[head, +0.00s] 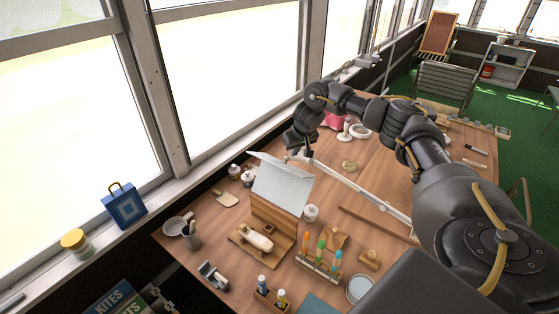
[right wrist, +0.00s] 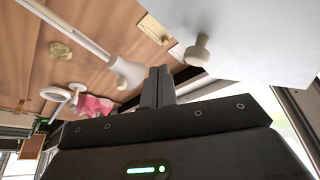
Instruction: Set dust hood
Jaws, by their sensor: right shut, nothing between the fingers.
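The dust hood appears to be the pale, tilted panel (head: 283,186) at the back of a wooden stand (head: 272,215). A pale rounded piece (head: 258,241) lies on the wooden base in front of it. The panel fills the upper right of the right wrist view (right wrist: 255,35), with a pale knob (right wrist: 198,53) at its near edge. My right gripper (head: 293,148) is by the panel's upper edge. Its fingers (right wrist: 158,86) are shut and empty, beside the knob and apart from it in the picture. My left gripper is not in view.
A white lamp-like arm (head: 360,190) crosses the table, its flared end (right wrist: 127,72) close to my right fingers. Windows border the table's far-left side.

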